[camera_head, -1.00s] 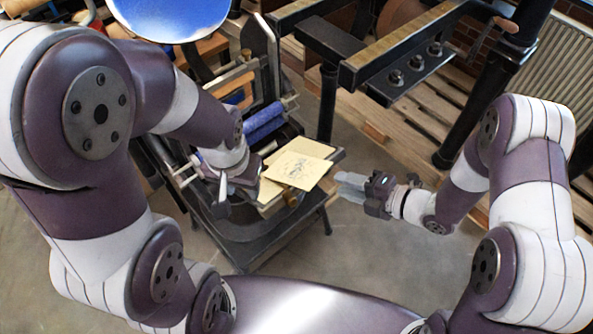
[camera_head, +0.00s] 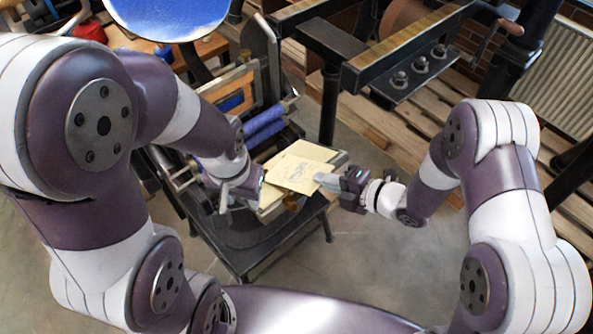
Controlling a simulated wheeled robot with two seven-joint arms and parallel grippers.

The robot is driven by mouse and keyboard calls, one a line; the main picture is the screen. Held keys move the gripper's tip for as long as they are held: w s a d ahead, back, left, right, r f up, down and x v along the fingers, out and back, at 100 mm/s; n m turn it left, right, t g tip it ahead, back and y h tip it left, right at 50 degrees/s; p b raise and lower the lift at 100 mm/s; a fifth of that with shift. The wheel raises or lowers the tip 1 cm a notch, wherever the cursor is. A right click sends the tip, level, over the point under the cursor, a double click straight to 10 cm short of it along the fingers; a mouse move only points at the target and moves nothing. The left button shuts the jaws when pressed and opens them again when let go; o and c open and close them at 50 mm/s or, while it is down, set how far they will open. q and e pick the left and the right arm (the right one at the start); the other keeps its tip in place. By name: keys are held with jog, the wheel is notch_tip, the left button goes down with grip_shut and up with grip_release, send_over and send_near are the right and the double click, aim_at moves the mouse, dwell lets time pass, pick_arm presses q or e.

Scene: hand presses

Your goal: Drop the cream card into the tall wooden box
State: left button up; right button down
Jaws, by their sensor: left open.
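Whether those fingers touch or grip the card cannot be told. I cannot make out a tall wooden box.
The press has a blue round disc (camera_head: 170,12) and blue rollers (camera_head: 264,128). A dark metal frame (camera_head: 385,62) stands behind, near wooden pallets (camera_head: 440,118). A black stand (camera_head: 240,255) sits under the card. The floor (camera_head: 370,245) in front of my right arm is clear.

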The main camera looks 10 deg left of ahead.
jog(key=s+d+r+p, duration=0.2)
jog(key=d+r+p, duration=0.2)
jog(key=d+r, duration=0.1)
jog(key=shift+p, duration=0.4)
dwell(0.4)
jog(key=shift+d+r, duration=0.1)
